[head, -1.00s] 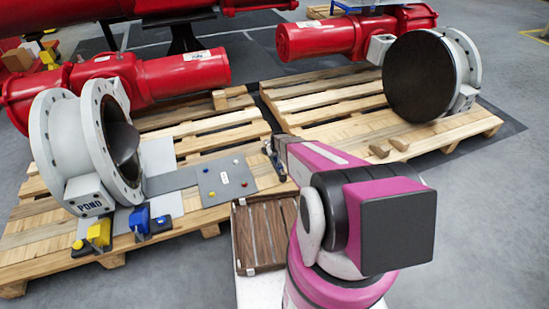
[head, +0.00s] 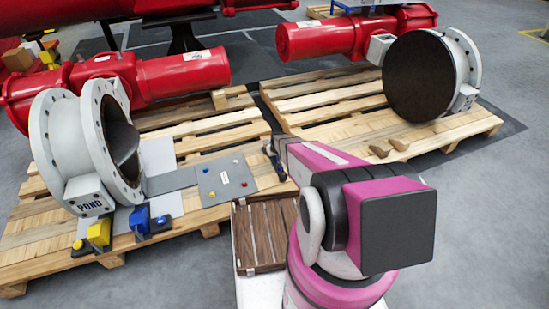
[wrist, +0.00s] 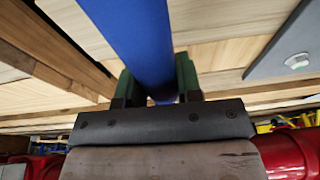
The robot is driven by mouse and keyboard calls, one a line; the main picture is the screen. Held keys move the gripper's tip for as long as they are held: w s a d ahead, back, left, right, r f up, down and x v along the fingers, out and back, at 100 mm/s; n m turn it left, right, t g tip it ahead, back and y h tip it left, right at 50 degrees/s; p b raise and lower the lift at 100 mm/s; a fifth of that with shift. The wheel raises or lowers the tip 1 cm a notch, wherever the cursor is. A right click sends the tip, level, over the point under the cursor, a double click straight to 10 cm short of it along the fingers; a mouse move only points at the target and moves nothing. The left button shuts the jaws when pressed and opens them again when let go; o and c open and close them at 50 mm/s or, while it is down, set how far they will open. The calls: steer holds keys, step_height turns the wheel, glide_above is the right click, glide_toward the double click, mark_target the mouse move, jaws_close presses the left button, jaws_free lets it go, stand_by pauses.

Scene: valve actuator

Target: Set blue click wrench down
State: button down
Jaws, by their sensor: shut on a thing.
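My gripper (wrist: 158,85) is shut on the blue click wrench (wrist: 135,35). In the wrist view the wrench shows as a straight blue bar running up between the two green and black fingers; its ends are out of view or hidden. In the head view my gripper (head: 276,160) is a small dark shape at the near right edge of the left pallet, beside the grey plate (head: 226,181). The wrench cannot be made out clearly there. Whether it touches anything below is not clear.
A blue block (head: 140,219) and a yellow block (head: 100,233) stand at the left pallet's near edge. A white flanged valve (head: 70,150) is behind them. A brown slatted tray (head: 258,236) lies in front of the pallet. A right pallet (head: 440,135) holds another valve.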

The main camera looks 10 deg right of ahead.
steer(key=shift+x, duration=0.8)
steer(key=c, duration=0.7)
jaws_free()
steer(key=shift+s, duration=0.2)
steer(key=shift+f, duration=0.1)
steer(key=v, duration=1.1)
steer(key=shift+s, duration=0.1)
steer(key=s+r+g, duration=0.1)
steer(key=s+r, duration=0.7)
steer(key=r, duration=0.1)
steer(key=s+r+m, duration=0.1)
steer(key=s+r, duration=0.6)
steer(key=r, duration=0.2)
steer(key=s+r+m+g, duration=0.1)
steer(key=s+r, duration=0.7)
steer(key=r, duration=0.1)
steer(key=shift+s+a+g+h, duration=0.3)
steer(key=shift+a+h, duration=0.05)
steer(key=shift+h, duration=0.05)
